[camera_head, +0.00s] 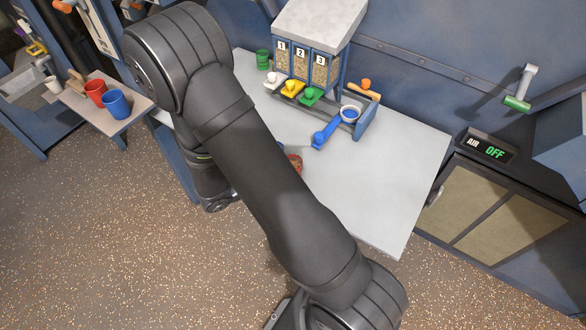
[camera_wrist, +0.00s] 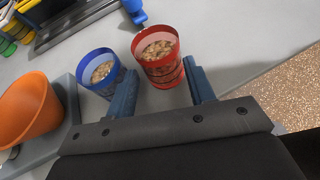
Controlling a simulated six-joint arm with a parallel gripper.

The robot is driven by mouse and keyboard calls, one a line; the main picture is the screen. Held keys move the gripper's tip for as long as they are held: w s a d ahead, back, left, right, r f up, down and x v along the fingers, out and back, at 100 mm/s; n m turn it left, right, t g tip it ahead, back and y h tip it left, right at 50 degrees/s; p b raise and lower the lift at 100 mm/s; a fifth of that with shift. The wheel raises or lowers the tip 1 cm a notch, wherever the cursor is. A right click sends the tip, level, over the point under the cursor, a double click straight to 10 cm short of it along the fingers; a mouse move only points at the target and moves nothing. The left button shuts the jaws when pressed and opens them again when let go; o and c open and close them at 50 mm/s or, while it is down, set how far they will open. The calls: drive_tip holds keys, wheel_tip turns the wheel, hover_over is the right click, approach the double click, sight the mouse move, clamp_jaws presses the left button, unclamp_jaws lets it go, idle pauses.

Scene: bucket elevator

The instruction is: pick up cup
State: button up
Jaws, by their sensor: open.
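In the wrist view my gripper (camera_wrist: 159,68) is open, with its two blue fingers pointing toward a red cup (camera_wrist: 166,72). The red cup is upright, filled with grain-like pieces, and lies in line with the gap between the fingertips. A blue cup (camera_wrist: 96,88) with similar contents stands just left of it, partly behind the left finger. I cannot tell whether a finger touches either cup. In the head view the red cup (camera_head: 297,160) shows only in part beside my arm, which hides my gripper.
An orange cup (camera_wrist: 25,112) is at the left of the wrist view. The dispenser (camera_head: 310,65) with numbered bins stands at the back of the grey table (camera_head: 385,175), with a blue lever (camera_head: 325,135) in front. Red (camera_head: 96,92) and blue (camera_head: 116,104) cups stand on a side shelf.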

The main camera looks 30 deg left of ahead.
sight(299, 158)
drive_tip(key=shift+x, duration=2.35)
drive_tip(key=shift+f, duration=0.1)
drive_tip(key=shift+c, duration=0.4)
drive_tip(key=c, duration=0.6)
drive_tip(key=shift+r, duration=1)
wheel_tip(299, 158, up, 2)
drive_tip(key=shift+r, duration=0.1)
drive_tip(key=w+d+r, duration=0.1)
drive_tip(key=d+r, duration=0.1)
drive_tip(key=d, duration=0.1)
drive_tip(key=w+d+r, duration=0.1)
drive_tip(key=d+r, duration=0.1)
drive_tip(key=d, duration=0.2)
drive_tip(key=w+d+r, duration=0.1)
drive_tip(key=d+r, duration=0.1)
drive_tip(key=d, duration=0.2)
drive_tip(key=shift+d+r, duration=0.2)
drive_tip(key=shift+r, duration=0.2)
